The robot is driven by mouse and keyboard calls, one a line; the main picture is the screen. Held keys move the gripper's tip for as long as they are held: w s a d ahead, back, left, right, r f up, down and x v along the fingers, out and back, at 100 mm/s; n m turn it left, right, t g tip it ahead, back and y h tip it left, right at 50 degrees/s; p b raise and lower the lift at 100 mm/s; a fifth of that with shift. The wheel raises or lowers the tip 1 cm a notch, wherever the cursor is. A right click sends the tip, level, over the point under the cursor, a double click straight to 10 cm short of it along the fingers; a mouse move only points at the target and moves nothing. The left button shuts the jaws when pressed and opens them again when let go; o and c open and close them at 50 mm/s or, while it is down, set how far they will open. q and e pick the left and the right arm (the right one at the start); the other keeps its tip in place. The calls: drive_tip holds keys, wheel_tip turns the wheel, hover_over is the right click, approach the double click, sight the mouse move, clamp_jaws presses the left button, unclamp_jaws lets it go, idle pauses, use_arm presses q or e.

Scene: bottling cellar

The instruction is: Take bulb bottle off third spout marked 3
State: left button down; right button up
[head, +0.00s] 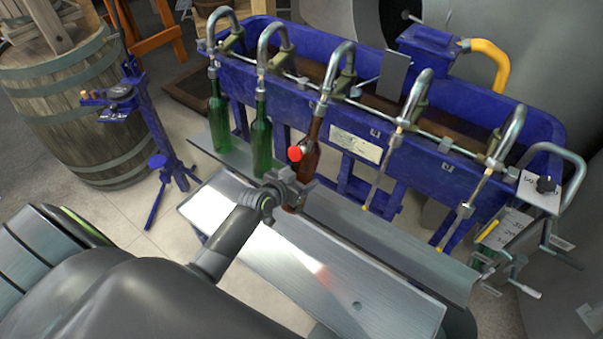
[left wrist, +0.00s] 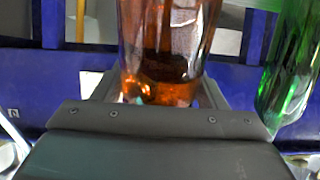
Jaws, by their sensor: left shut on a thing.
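A brown glass bottle (head: 309,164) hangs upright at the third spout (head: 335,72) of the blue filler, the middle one in the row. The spout's tube still runs down to its mouth. I take it as the bulb bottle; no figure 3 is legible. My left gripper (head: 287,190) is shut on its lower part. In the left wrist view the amber bottle (left wrist: 165,40) stands between the jaws (left wrist: 160,92), with darker contents visible inside. A small red ball (head: 295,153) shows in front of the bottle; what it belongs to is unclear. My right gripper is not in view.
Green bottles hang on the first spout (head: 218,115) and second spout (head: 261,140); the latter is close beside the brown one. The two right-hand spouts are bare. A metal shelf (head: 400,245) runs below. A barrel (head: 75,110) and blue stand (head: 150,120) are left.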

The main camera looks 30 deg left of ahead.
use_arm(q)
drive_tip(key=shift+r, duration=0.45)
drive_tip(key=shift+s+a+f+b, duration=0.1)
drive_tip(key=shift+s+f+b, duration=0.4)
drive_tip(key=shift+f+b, duration=0.6)
drive_tip(key=shift+s+a+f+b, duration=0.1)
drive_tip(key=shift+s+f+b, duration=0.6)
drive_tip(key=shift+f, duration=0.55)
drive_tip(key=shift+s+f+b, duration=0.35)
drive_tip(key=shift+f+b, duration=0.7)
drive_tip(key=shift+f, duration=0.15)
drive_tip(key=shift+s+f+b, duration=2.75)
drive_tip(key=shift+f+b, duration=3.05)
drive_tip(key=shift+f, duration=0.2)
drive_tip(key=f+v, duration=0.1)
drive_tip(key=v, duration=0.6)
drive_tip(key=shift+s+a+p, duration=0.4)
drive_tip(key=shift+p, duration=0.05)
